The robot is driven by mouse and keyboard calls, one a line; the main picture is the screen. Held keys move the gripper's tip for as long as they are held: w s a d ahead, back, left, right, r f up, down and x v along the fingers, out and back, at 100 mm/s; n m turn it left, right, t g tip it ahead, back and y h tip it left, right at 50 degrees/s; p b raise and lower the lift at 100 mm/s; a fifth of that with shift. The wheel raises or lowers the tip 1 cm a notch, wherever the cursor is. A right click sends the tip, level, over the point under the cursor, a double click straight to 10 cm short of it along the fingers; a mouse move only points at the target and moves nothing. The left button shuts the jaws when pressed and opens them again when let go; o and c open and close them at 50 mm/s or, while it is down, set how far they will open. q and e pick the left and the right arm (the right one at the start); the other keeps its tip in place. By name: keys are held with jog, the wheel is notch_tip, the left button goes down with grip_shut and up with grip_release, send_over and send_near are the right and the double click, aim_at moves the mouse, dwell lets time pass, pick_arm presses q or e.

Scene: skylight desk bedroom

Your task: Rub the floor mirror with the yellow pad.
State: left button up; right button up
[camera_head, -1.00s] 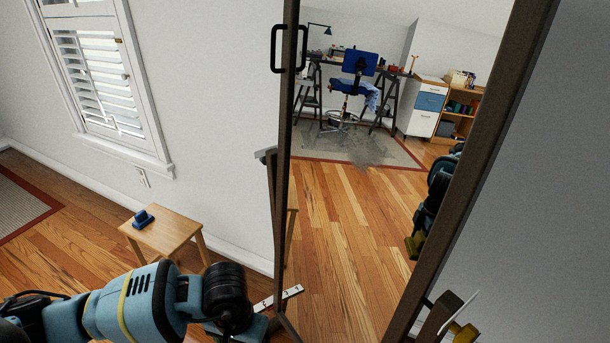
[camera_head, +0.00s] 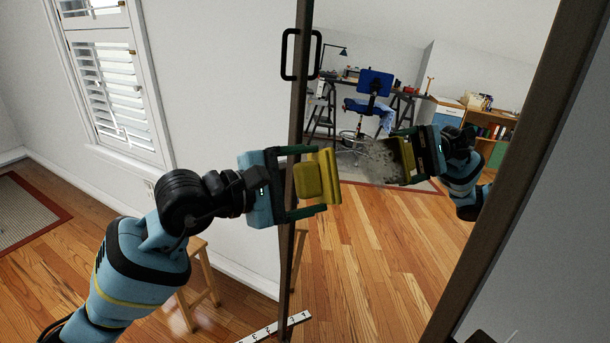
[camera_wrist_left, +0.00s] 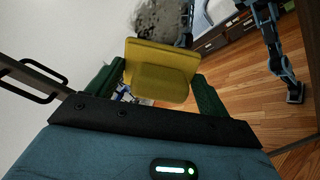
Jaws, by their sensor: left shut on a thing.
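The floor mirror has a dark frame (camera_head: 296,170) and leans in the middle of the head view. A grey smudge (camera_head: 378,162) shows on its glass; it also shows in the left wrist view (camera_wrist_left: 158,18), beyond the pad. My left gripper (camera_head: 316,181) is shut on the yellow pad (camera_head: 331,178), with green fingers on either side of its grip block. The pad's flat face points toward the glass. A gap between the pad and its reflection shows that it is apart from the mirror. In the left wrist view the pad (camera_wrist_left: 160,62) is upright between the fingers. My right gripper is out of view.
A black handle (camera_head: 287,54) sticks out at the mirror's left edge. A wooden stool (camera_head: 200,275) stands below my left arm, partly hidden. A white marked strip (camera_head: 275,328) lies on the floor. The desk and blue chair (camera_head: 375,85) appear as reflections.

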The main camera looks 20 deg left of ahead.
aim_at(318, 168)
pick_arm(q)
jog(key=shift+w+a+r+t, duration=0.1)
jog(key=shift+a+r+t, duration=0.25)
jog(key=shift+r, duration=0.45)
jog(key=shift+x, duration=2.4)
jog(key=shift+w+d+f, duration=0.15)
jog(key=shift+w+d, duration=0.25)
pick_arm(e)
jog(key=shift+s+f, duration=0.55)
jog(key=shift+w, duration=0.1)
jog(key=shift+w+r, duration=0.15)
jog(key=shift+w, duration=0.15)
pick_arm(q)
jog(key=shift+w+d, duration=0.35)
jog(key=shift+w, duration=0.05)
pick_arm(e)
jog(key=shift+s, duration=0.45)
pick_arm(q)
jog(key=shift+w+d+f, duration=0.1)
jog(key=shift+w+d, duration=0.05)
jog(key=shift+w, duration=0.05)
jog(key=shift+w+d, duration=0.15)
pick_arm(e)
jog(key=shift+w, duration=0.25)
